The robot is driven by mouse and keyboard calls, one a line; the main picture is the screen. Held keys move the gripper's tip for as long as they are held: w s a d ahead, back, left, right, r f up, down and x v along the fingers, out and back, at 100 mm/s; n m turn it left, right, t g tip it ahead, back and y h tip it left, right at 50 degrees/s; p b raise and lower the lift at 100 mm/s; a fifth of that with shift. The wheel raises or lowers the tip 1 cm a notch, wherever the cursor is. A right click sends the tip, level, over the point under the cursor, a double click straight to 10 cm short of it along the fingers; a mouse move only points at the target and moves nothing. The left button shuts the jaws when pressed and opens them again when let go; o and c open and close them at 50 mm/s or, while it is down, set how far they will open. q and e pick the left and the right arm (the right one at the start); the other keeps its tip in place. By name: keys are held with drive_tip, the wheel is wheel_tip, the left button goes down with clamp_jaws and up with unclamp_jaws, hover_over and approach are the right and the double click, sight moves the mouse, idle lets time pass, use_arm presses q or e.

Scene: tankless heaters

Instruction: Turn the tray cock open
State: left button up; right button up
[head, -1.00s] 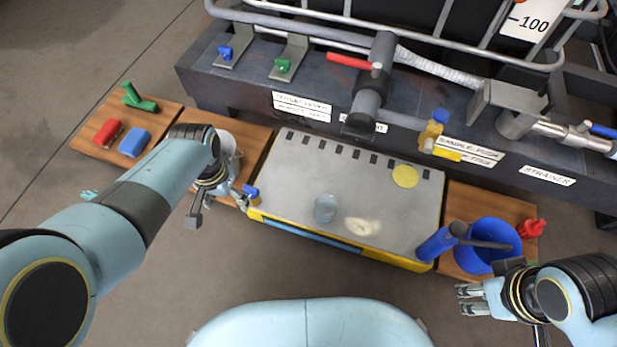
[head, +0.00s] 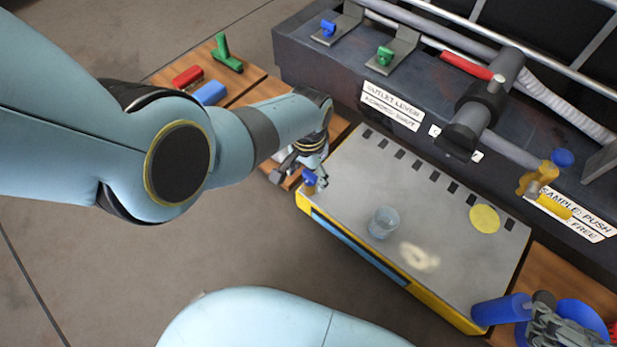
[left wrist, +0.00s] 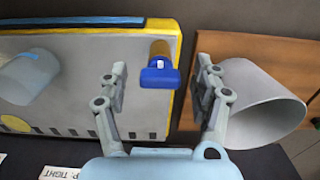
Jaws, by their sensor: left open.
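The tray cock is a small blue handle on a brass stem (left wrist: 160,75) at the corner of the grey tray (left wrist: 145,115). In the head view the cock (head: 310,180) sits at the near left corner of the tray (head: 350,165). My left gripper (left wrist: 160,88) is open, with one finger on each side of the blue handle in the left wrist view; contact cannot be told. In the head view my left gripper (head: 303,172) is partly hidden by its own arm. My right gripper (head: 560,330) is cut off at the lower right, by a blue bucket.
A clear cup (head: 383,222) and a yellow disc (head: 485,218) are on the tray. A blue cylinder (head: 500,310) lies at its right end. A red-handled valve (head: 467,66) is behind.

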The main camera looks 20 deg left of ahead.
use_arm(q)
drive_tip(key=shift+f, duration=0.35)
drive_tip(key=shift+c, duration=0.2)
drive_tip(key=c, duration=1.1)
